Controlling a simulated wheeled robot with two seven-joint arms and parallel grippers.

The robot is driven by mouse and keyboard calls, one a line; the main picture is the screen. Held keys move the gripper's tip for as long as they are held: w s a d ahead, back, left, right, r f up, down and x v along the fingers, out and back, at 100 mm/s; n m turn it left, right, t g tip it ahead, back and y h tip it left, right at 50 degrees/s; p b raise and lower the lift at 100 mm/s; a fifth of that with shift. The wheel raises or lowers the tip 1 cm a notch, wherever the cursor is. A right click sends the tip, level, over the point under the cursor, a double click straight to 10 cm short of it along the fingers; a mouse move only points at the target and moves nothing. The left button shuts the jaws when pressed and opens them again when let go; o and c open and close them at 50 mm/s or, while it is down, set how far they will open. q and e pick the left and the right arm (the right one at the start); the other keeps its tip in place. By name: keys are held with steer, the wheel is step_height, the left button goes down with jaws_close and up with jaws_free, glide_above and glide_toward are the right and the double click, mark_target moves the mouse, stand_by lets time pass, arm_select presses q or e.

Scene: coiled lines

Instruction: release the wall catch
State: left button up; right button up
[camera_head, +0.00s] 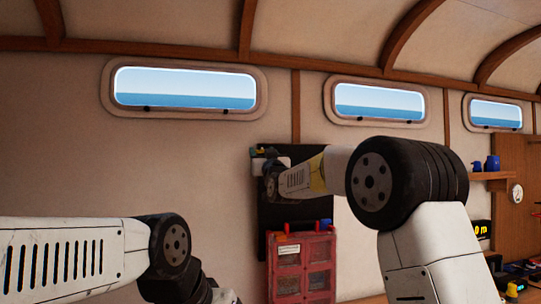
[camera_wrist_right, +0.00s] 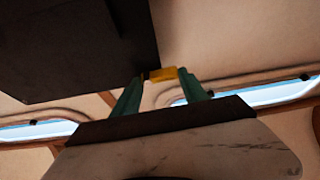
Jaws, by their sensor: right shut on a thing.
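A dark board (camera_head: 295,210) is fixed upright on the wall, and it fills the upper left of the right wrist view (camera_wrist_right: 75,50). My right gripper (camera_head: 262,162) is at the board's upper left part, small and partly hidden by its own wrist. In the right wrist view its two green fingers (camera_wrist_right: 161,84) close on a small yellow piece (camera_wrist_right: 163,74), seemingly the wall catch. A little yellow (camera_head: 262,152) shows above the gripper in the head view. My left arm comes in low on the left; its gripper is out of view.
A red case (camera_head: 302,268) with clear panels stands below the board. Wall windows (camera_head: 185,88) run above. A shelf with blue mugs (camera_head: 492,162) and a round gauge (camera_head: 516,193) are at the right. Bare wall lies left of the board.

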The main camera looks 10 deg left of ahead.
steer(key=shift+m+t+h, duration=0.3)
steer(key=shift+m+h, duration=0.1)
steer(key=shift+m, duration=0.2)
steer(key=o, duration=1.4)
steer(key=shift+c, duration=0.2)
steer(key=v, duration=0.8)
steer(key=shift+r, duration=0.1)
